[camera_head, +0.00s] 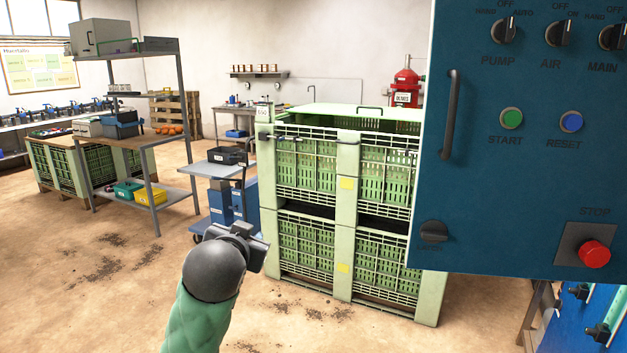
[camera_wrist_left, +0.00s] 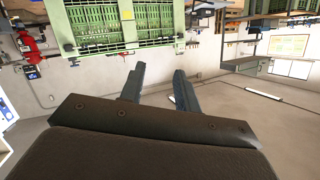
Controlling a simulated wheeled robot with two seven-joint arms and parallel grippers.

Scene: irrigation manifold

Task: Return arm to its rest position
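My left arm comes in from the bottom of the head view, with a green sleeve and a dark grey joint. My left gripper (camera_head: 256,246) is small and partly hidden there, held in the air in front of the green crates. In the left wrist view, its two fingers (camera_wrist_left: 157,74) stand apart with nothing between them, so it is open and empty. That view shows the room upside down. My right arm and gripper are not in view.
A blue control panel (camera_head: 480,210) with knobs, buttons and a red stop button (camera_head: 594,254) fills the right side. Stacked green crates (camera_head: 348,180) stand behind my left gripper. A shelf rack (camera_head: 150,145) and a blue trolley (camera_head: 208,170) stand farther left. Floor at left is open.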

